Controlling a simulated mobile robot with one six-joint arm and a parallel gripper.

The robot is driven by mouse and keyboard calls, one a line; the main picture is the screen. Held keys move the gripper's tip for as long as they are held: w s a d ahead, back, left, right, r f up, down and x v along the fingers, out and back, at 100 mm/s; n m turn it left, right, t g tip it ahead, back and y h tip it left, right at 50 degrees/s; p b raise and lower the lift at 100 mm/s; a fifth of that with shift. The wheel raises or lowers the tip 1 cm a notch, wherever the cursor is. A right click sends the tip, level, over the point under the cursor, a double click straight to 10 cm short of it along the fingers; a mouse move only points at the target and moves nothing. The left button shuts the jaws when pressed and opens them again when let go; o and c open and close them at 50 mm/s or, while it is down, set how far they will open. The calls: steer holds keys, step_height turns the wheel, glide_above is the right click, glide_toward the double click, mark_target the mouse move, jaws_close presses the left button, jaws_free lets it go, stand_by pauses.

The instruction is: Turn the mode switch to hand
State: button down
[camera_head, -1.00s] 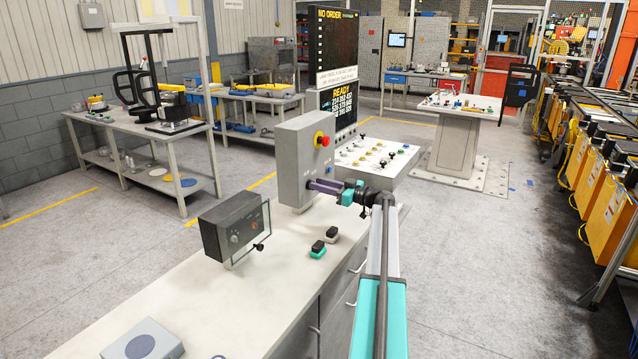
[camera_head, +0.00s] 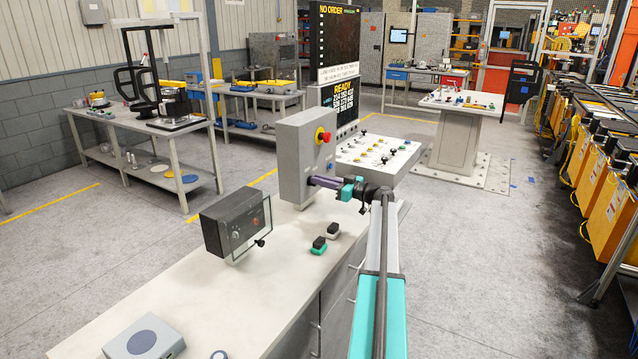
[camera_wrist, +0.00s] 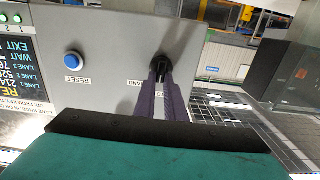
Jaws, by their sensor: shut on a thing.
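The mode switch is a black knob (camera_wrist: 161,61) on the face of a grey control box (camera_head: 293,150). In the head view my gripper (camera_head: 313,181) reaches the lower part of the box face and hides the knob. The knob's exact pointing direction is hard to tell behind the fingers.
The box carries a red emergency stop (camera_head: 323,136) and a blue reset button (camera_wrist: 74,60). On the bench (camera_head: 205,307) stand a glass-fronted box (camera_head: 237,223) and two small black-topped blocks. A sloped panel with several small controls (camera_head: 377,152) lies behind my gripper.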

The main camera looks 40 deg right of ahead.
steer(key=shift+f+m+b, duration=0.15)
steer(key=shift+m+b, duration=0.25)
steer(key=shift+b, duration=0.35)
steer(key=shift+w+d+f+m+b, duration=0.1)
steer(key=shift+d+m+b, duration=0.1)
steer(key=shift+m+b, duration=1.45)
steer(key=shift+s+d+f+m+b, duration=0.15)
steer(key=shift+m+b, duration=1)
steer(key=shift+m, duration=0.85)
steer(key=shift+w+d+r+m+b, duration=0.1)
steer(key=shift+w+d+m+b, duration=0.1)
steer(key=shift+m+b, duration=1.45)
steer(key=shift+m, duration=0.3)
steer(key=c, duration=1.8)
jaws_free()
